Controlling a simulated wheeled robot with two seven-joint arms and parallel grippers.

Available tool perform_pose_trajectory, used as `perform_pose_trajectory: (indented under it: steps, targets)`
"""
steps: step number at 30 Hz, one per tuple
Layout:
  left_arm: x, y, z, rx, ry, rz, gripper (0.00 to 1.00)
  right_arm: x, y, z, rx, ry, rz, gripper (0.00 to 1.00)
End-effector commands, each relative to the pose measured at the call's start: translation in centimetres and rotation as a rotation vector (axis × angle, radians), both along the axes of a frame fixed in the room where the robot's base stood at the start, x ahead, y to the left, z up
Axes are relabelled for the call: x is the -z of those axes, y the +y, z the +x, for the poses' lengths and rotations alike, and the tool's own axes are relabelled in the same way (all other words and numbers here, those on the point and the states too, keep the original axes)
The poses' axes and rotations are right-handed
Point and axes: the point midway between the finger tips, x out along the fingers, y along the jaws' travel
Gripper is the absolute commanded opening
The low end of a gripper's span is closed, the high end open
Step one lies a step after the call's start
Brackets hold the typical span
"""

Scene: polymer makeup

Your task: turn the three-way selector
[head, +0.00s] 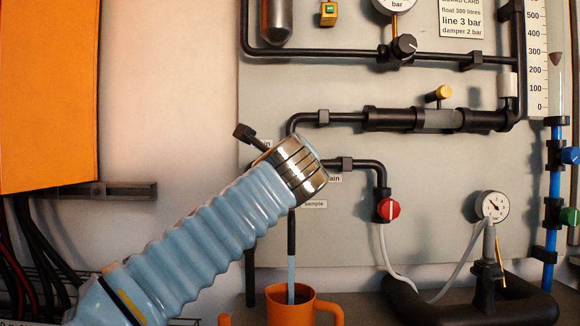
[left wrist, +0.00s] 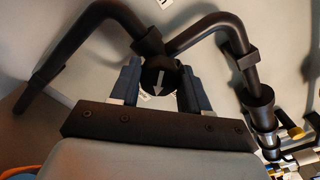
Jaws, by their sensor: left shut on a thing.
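The three-way selector (left wrist: 159,76) is a round black knob with a white arrow, seen in the left wrist view among black pipes. The arrow points down in that picture. My left gripper (left wrist: 158,88) is shut on the knob, with one blue-grey finger on each side of it. In the head view my left arm reaches up from the lower left, and its metal wrist covers the knob and fingers. Partly hidden labels, among them "sample" (head: 315,204), show around the wrist. My right gripper is in neither view.
Black pipes (head: 367,165) run close around my left wrist. An orange mug (head: 290,308) stands below, under a pale blue tube. A red valve (head: 389,209) and a gauge (head: 492,206) are to the right. An orange cabinet (head: 48,95) hangs at upper left.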

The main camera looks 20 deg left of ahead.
Motion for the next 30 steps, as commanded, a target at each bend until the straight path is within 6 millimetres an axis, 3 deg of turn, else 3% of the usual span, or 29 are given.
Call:
perform_pose_trajectory:
  steps: [18,30]
  targets:
    - [0.4,0.1,0.0,0.0,-0.156,-0.544,0.16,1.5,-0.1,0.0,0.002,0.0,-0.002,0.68]
    - [0.4,0.2,0.0,-0.002,-0.217,-0.757,0.16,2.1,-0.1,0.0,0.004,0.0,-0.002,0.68]
